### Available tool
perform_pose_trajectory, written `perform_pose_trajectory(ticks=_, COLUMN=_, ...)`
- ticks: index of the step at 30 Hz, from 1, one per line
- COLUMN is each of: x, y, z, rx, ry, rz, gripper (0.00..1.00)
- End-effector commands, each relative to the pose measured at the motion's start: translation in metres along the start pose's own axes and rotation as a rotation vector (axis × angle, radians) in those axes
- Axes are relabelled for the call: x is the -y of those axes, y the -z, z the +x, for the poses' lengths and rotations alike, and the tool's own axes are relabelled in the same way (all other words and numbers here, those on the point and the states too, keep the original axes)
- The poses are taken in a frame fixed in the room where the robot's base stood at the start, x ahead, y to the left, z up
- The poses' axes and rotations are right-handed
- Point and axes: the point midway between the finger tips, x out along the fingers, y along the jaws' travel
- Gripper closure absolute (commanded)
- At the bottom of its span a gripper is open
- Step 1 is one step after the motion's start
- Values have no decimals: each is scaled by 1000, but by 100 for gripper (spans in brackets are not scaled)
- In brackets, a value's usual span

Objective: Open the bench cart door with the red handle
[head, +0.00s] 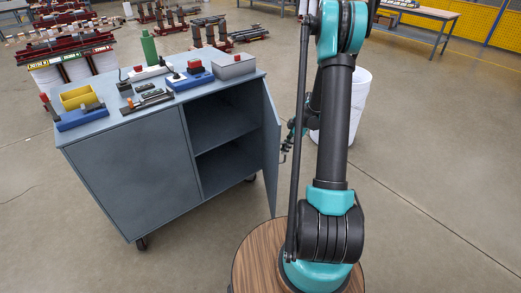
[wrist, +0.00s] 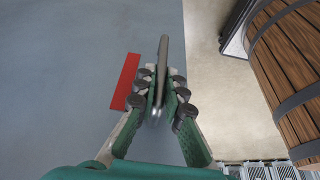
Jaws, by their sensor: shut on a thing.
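The blue-grey bench cart (head: 140,170) stands left of my arm in the head view. Its right door (head: 271,150) stands swung out, and the shelved inside shows. The left door panel is closed. In the wrist view the door face (wrist: 60,80) fills the left side, with a red strip (wrist: 126,81) on it. Right beside the strip is a grey bar handle (wrist: 163,52). My gripper (wrist: 163,92) is shut on this handle, one finger on each side. In the head view my gripper (head: 288,145) is small and partly hidden by my arm, at the door's outer side.
The cart top holds a yellow bin (head: 78,98), a green bottle (head: 149,48), a grey box (head: 234,66) and tools. A white drum (head: 357,100) stands behind my arm. Open floor (head: 440,150) lies to the right.

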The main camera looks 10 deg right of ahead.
Motion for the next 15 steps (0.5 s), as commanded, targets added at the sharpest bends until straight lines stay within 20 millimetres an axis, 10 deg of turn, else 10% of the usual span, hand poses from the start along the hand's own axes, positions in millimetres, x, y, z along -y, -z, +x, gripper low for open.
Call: perform_pose_trajectory(ticks=15, x=-60, y=-163, z=-67, rx=2, ry=4, rz=6, gripper=100)
